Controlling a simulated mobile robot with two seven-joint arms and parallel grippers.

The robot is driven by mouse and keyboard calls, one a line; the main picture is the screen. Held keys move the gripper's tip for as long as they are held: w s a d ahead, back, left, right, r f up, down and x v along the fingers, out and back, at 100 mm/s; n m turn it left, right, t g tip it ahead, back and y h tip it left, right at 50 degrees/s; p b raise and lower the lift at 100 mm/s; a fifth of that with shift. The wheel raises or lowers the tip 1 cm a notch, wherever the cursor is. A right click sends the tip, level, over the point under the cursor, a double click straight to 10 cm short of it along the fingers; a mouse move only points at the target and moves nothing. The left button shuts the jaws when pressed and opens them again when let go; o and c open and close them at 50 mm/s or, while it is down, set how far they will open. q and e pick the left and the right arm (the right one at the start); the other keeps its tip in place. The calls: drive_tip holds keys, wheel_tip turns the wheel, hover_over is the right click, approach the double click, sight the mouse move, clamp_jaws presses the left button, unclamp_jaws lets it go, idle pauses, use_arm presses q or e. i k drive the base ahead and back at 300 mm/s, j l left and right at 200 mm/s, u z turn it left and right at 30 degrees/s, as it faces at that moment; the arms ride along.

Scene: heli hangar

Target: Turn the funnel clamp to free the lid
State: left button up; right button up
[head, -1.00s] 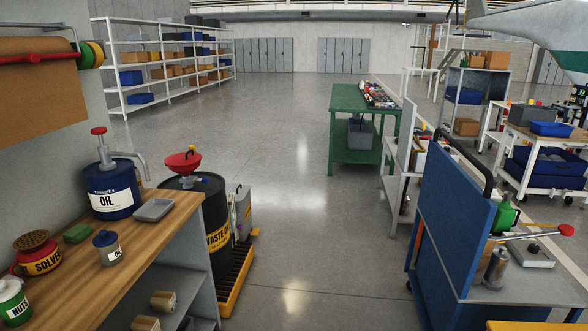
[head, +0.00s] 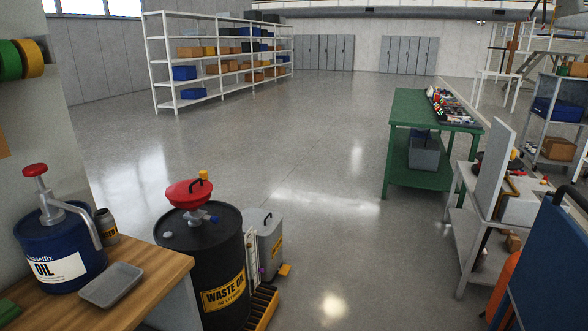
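A red funnel (head: 188,195) with a closed red lid sits on top of the black waste oil drum (head: 208,262), left of the picture's middle. A yellow piece (head: 204,175) and a dark loop stand on the lid. A blue-grey fitting (head: 203,217) shows under the funnel at the drum top; I cannot tell whether it is the clamp. Neither of my grippers is in the head view.
A wooden workbench (head: 122,308) at lower left bears a blue oil can (head: 62,252) and a grey tray (head: 111,284). A grey canister (head: 264,240) stands behind the drum on a yellow spill pallet (head: 262,308). A green table (head: 408,146) and carts stand right. The middle floor is clear.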

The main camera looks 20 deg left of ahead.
sight(203, 174)
drive_tip(key=i+z, duration=0.1)
drive_tip(key=i, duration=0.75)
drive_tip(key=i+j+z, duration=0.1)
drive_tip(key=i, duration=0.7)
drive_tip(key=i+l+u, duration=0.2)
drive_tip(key=i, duration=0.2)
drive_tip(key=i+u, duration=0.2)
drive_tip(key=i, duration=0.2)
drive_tip(key=i+l+u, duration=0.2)
drive_tip(key=i, duration=0.2)
drive_tip(key=l+u, duration=0.15)
drive_tip(key=u, duration=0.25)
drive_tip(key=i+l+u, duration=0.1)
drive_tip(key=u, duration=0.25)
drive_tip(key=l+u, duration=0.25)
drive_tip(key=u, duration=0.15)
drive_tip(key=l+u, duration=0.15)
drive_tip(key=u, duration=0.2)
drive_tip(key=k+l+u, duration=0.1)
drive_tip(key=l+u, duration=0.35)
drive_tip(key=k+l+u, duration=0.1)
drive_tip(key=l+u, duration=0.15)
drive_tip(key=u, duration=0.25)
